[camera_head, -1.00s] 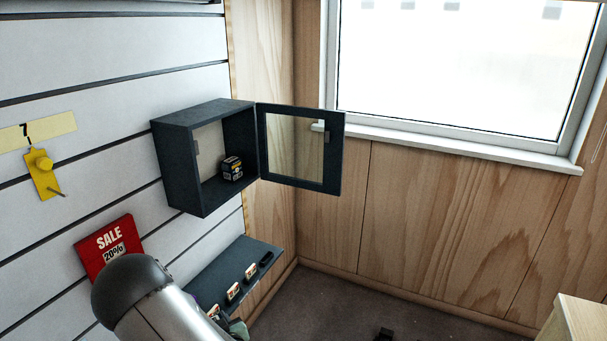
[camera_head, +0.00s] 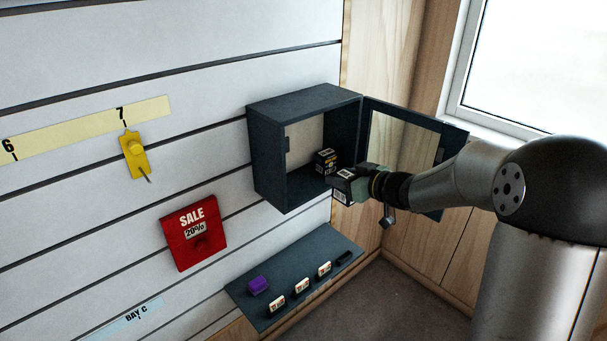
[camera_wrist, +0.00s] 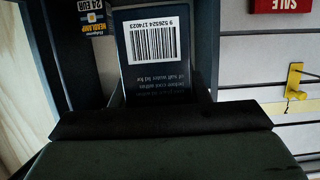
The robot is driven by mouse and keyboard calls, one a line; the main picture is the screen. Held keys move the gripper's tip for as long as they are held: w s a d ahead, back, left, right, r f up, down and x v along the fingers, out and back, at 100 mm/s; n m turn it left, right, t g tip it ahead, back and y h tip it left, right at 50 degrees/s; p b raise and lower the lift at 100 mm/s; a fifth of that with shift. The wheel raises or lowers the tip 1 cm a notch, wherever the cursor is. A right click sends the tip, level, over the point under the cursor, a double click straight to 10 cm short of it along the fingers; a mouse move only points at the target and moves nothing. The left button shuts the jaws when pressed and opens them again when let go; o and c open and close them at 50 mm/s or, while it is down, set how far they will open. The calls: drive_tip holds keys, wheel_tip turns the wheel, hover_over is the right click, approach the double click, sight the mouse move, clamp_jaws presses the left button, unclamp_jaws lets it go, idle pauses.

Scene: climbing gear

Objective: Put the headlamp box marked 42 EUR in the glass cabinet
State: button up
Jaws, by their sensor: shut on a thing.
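The glass cabinet (camera_head: 282,100) is a dark box on the wall with its glazed door (camera_head: 405,140) swung open to the right. A small dark headlamp box (camera_head: 326,158) stands inside it; in the wrist view that box (camera_wrist: 92,18) shows a label that appears to read 24 EUR. My gripper (camera_head: 352,183) is at the cabinet's open front, shut on another dark box (camera_head: 343,187). In the wrist view this held box (camera_wrist: 158,75) shows a barcode and small upside-down print. Its price is not visible.
The open door stands close beside my gripper. Below the cabinet is a dark shelf (camera_head: 240,295) with a purple item (camera_head: 258,285), several small price cards (camera_head: 302,286) and a dark item (camera_head: 343,258). A red SALE sign (camera_head: 193,233) and a yellow hook tag (camera_head: 134,155) are on the wall.

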drive_tip(key=w+a+p, duration=0.4)
drive_tip(key=w+a, duration=0.9)
drive_tip(key=f, duration=0.5)
drive_tip(key=shift+w+a+f, duration=0.15)
drive_tip(key=shift+w+f, duration=0.15)
drive_tip(key=shift+f, duration=0.1)
drive_tip(key=shift+w+f+p, duration=0.15)
drive_tip(key=shift+f+p, duration=0.25)
drive_tip(key=shift+f, duration=0.2)
drive_tip(key=o, duration=1.1)
drive_tip(key=shift+a+f, duration=0.1)
